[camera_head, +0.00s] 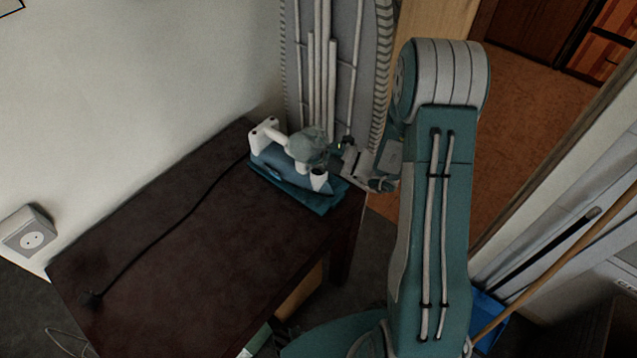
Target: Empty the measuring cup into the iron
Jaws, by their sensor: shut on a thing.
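The blue and white iron (275,165) lies on the far right end of the dark wooden table, with its cord trailing left. The measuring cup (309,145) is a translucent grey-green vessel just above the iron's front part. It looks tilted over the iron; whether it touches the iron or still holds liquid I cannot tell. My gripper (340,155) reaches in from the right and is shut on the measuring cup. The fingertips are small and partly hidden by the cup.
The table (190,255) is otherwise clear apart from the cord and its plug (90,298). An ironing board (335,65) stands upright behind the iron. A wall socket (30,238) is at the left. Broom handles (560,260) and a blue bin (487,313) are at the right.

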